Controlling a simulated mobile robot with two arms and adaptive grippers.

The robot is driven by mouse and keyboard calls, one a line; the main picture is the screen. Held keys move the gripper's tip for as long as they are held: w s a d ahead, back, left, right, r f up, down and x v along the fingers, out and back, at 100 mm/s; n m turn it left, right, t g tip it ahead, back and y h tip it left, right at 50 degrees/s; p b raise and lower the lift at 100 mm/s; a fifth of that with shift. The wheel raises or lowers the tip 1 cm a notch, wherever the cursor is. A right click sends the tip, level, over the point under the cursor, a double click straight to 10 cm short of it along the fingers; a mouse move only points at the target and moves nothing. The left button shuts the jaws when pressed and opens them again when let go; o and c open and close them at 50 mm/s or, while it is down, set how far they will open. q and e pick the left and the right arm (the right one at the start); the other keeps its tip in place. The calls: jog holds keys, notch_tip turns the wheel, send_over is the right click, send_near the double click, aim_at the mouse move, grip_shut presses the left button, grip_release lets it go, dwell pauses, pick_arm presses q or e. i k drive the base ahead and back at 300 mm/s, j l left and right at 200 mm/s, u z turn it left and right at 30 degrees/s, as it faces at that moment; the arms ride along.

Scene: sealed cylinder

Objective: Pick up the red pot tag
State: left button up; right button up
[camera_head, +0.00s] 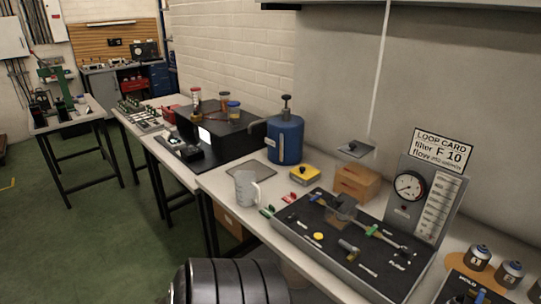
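A small red tag-like piece (289,197) lies on the white bench top, between the clear measuring jug and the black panel; it is too small to make out in detail. A similar small green piece (268,211) lies just in front of it, by the panel's left edge. Neither of my grippers is in view. A dark ribbed part at the bottom middle looks like one of my arm links; it is well in front of and below the red piece.
The clear jug (246,189) stands left of the red piece. The black panel (345,240) with valves and a gauge (409,186) fills the bench to the right. A blue cylinder (284,139) and yellow box (305,175) stand behind. Green floor is open at left.

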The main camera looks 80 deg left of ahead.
aim_at(289, 199)
jog(key=u, duration=0.5)
jog(key=j+u, duration=0.1)
jog(key=u, duration=0.85)
jog(key=i+u, duration=0.1)
jog(key=u, duration=0.85)
jog(key=j, duration=0.15)
